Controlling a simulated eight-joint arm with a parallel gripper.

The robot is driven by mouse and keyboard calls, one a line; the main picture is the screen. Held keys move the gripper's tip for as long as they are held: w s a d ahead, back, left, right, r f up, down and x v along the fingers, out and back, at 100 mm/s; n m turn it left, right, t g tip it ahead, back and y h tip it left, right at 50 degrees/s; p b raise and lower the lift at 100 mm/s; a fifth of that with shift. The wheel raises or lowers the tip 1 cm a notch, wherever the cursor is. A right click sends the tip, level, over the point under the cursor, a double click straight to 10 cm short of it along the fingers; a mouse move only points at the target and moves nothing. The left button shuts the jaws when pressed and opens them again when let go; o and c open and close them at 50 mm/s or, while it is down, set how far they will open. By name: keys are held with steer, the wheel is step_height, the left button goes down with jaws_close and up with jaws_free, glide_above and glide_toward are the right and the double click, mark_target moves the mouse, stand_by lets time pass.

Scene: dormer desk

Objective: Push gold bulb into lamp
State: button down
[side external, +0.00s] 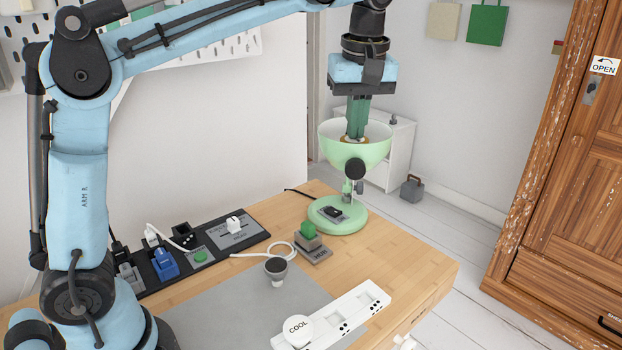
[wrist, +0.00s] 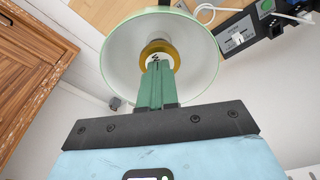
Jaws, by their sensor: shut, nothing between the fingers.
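The green lamp (side external: 374,152) stands on its round base (side external: 350,224) at the desk's far right corner, its bowl-shaped shade opening upward. My gripper (side external: 354,136) points down into the shade with its green fingers shut and nothing between them. The gold bulb (wrist: 172,48) sits in the middle of the shade in the wrist view, around or just beyond the fingertips (wrist: 157,64). In the side view only a gold edge (side external: 345,139) of it shows. The fingertips are at the bulb and seem to touch it. The shade wall hides the bulb's lower part.
A black strip of plugs and switches (side external: 205,246) runs along the desk's back. A green-button block (side external: 310,240), a dark-topped bulb-like piece (side external: 276,270) and a white strip marked COOL (side external: 345,312) lie in front of the lamp. A wooden cabinet (side external: 545,170) stands at right.

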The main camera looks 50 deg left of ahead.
step_height(320, 180, up, 7)
stand_by(1.3)
steer(key=a+m, duration=0.1)
steer(key=m, duration=0.1)
steer(key=shift+f+m, duration=0.1)
steer(key=shift+m, duration=0.2)
steer(key=a+f+m, duration=0.1)
steer(key=m, duration=0.2)
steer(key=s+a+f+m+t+y, duration=0.1)
steer(key=a+m, duration=0.1)
steer(key=m, duration=0.2)
steer(key=s+a+m+t+y, duration=0.1)
steer(key=m, duration=0.2)
steer(key=shift+a+f+m, duration=0.2)
steer(key=shift+f+m, duration=0.2)
steer(key=s+d+f+t+h, duration=0.1)
steer(key=s+f+t, duration=0.1)
steer(key=s+f, duration=0.4)
steer(key=s+f+n+t+h, duration=0.1)
steer(key=s+f, duration=0.5)
steer(key=f, duration=0.7)
steer(key=shift+d+t+h, duration=0.4)
steer(key=shift+t+h, duration=0.2)
steer(key=shift+h, duration=0.2)
